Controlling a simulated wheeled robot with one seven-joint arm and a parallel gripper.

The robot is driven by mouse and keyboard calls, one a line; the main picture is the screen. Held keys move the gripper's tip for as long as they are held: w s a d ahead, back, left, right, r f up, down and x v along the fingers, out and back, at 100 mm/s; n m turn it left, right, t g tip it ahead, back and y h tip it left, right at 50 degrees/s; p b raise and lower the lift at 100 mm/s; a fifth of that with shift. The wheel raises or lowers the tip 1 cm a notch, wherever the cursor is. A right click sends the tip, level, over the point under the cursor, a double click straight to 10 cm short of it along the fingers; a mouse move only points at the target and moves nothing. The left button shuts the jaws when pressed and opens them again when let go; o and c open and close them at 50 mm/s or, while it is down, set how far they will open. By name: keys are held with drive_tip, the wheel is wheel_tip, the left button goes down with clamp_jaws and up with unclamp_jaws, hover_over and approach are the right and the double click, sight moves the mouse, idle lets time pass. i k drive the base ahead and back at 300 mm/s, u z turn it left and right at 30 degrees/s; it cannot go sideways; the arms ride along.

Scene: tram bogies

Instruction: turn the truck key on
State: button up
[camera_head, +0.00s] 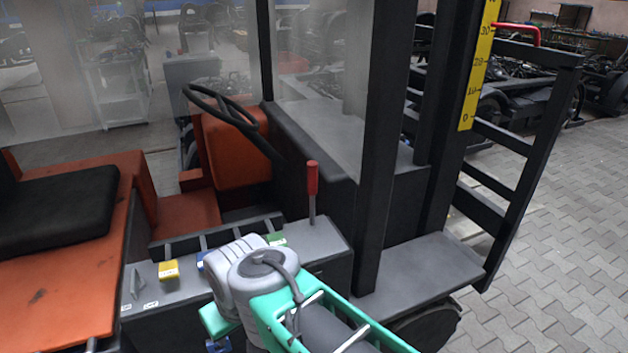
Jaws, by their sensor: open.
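The truck is an orange and dark grey forklift with a black seat (55,208) and a black steering wheel (232,118). My grey and teal arm crosses the lower middle, in front of the panel.
A black upright post (377,150) and the mast with a yellow scale (478,75) rise at right. A flat grey deck (425,270) lies below them. Paved floor (570,240) is clear at far right. Bogies (520,85) stand behind.

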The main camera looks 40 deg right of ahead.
sight(136, 285)
drive_tip(key=z, duration=0.25)
drive_tip(key=k, duration=0.35)
drive_tip(key=u, duration=0.9)
drive_tip(key=i, duration=1.05)
drive_tip(key=z, duration=0.6)
